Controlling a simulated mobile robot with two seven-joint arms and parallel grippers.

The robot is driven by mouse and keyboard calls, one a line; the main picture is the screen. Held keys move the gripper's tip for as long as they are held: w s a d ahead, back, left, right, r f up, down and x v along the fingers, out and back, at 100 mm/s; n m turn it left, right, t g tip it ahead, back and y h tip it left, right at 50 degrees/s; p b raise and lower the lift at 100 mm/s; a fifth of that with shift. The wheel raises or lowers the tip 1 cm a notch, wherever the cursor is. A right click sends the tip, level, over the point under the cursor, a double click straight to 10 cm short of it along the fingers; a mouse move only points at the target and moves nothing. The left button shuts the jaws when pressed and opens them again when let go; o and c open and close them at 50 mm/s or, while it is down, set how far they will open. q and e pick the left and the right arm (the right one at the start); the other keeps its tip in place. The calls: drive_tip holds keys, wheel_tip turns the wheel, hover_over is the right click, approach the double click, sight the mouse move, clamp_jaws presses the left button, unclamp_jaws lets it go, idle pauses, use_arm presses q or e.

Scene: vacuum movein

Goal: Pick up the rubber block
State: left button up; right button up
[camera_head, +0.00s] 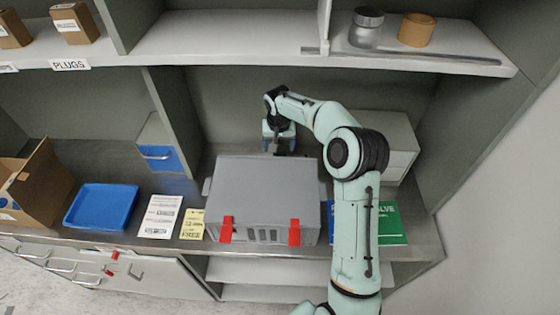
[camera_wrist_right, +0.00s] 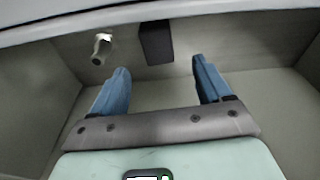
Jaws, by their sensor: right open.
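A dark, nearly black block (camera_wrist_right: 157,42), which looks like the rubber block, stands against a grey wall in the right wrist view. My right gripper (camera_wrist_right: 159,66) is open, with its two blue fingers spread and nothing between them. The block shows beyond the fingertips, roughly centred between them, and is apart from them. In the head view my right gripper (camera_head: 280,148) is behind the grey case (camera_head: 265,185), pointing down, with its fingertips partly hidden. I cannot see the block in the head view. My left gripper is not in view.
A metal fitting (camera_wrist_right: 102,48) is left of the block in the wrist view; a pale edge crosses the top. On the bench are a blue tray (camera_head: 102,207), a cardboard box (camera_head: 42,185) and a white box (camera_head: 398,150). An upper shelf (camera_head: 225,38) overhangs the back.

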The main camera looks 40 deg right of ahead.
drive_tip(key=f, duration=0.5)
drive_tip(key=shift+w+d+f, duration=0.1)
drive_tip(key=shift+d+f, duration=0.15)
drive_tip(key=shift+f, duration=0.1)
drive_tip(key=shift+w+f, duration=0.15)
drive_tip(key=shift+f, duration=0.15)
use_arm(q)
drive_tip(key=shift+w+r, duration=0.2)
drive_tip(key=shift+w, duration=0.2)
use_arm(e)
drive_tip(key=shift+c, duration=0.3)
drive_tip(key=c, duration=1.2)
drive_tip(key=shift+r, duration=0.1)
